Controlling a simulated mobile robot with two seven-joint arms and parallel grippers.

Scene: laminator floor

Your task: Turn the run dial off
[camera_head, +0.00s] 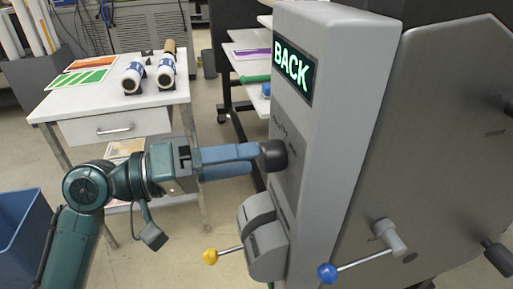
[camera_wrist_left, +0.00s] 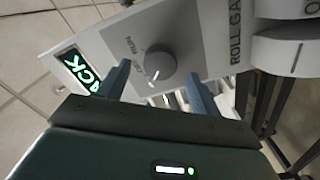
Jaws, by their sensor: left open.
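The run dial (camera_head: 273,155) is a dark round knob on the front of the grey machine housing. In the left wrist view the dial (camera_wrist_left: 160,65) shows as a grey knob beside small OFF and RUN lettering, with a pale mark near its lower-left edge. My left gripper (camera_head: 258,161) points at it, its blue fingers level with the knob. In the left wrist view the left gripper (camera_wrist_left: 157,78) is open, one finger on each side of the dial, with visible gaps. I cannot tell how deep the fingertips reach past it. My right gripper is not in view.
A lit BACK sign (camera_head: 294,71) is above the dial. Below is a grey roll-gap unit (camera_head: 263,238) with a yellow-knobbed lever (camera_head: 210,256). A blue-knobbed lever (camera_head: 327,273) is at lower right. A white table (camera_head: 110,104) with rolls stands behind; a blue bin (camera_head: 22,235) is left.

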